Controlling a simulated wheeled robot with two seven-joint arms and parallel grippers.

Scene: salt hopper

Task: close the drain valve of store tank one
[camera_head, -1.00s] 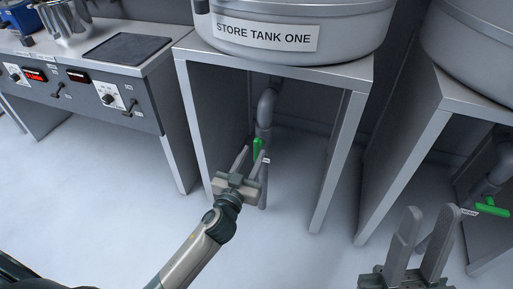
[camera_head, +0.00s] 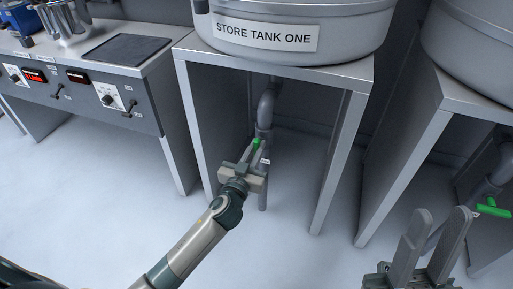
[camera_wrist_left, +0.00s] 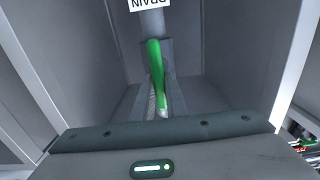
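Store tank one (camera_head: 290,32) stands on a grey metal stand with its name label in front. Below it, a grey drain pipe (camera_head: 267,105) comes down to a valve with a green handle (camera_head: 257,144). My left gripper (camera_head: 253,150) is at the handle, with its fingers close on both sides of it. The head view partly hides the handle's end. My right gripper (camera_head: 438,215) is open and empty at the lower right.
The stand's legs (camera_head: 335,170) frame the space around the valve. A second tank (camera_head: 480,50) on its own stand is at the right, with another green handle (camera_head: 493,208). A control bench (camera_head: 120,75) stands at the left. The floor (camera_head: 110,200) in front is clear.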

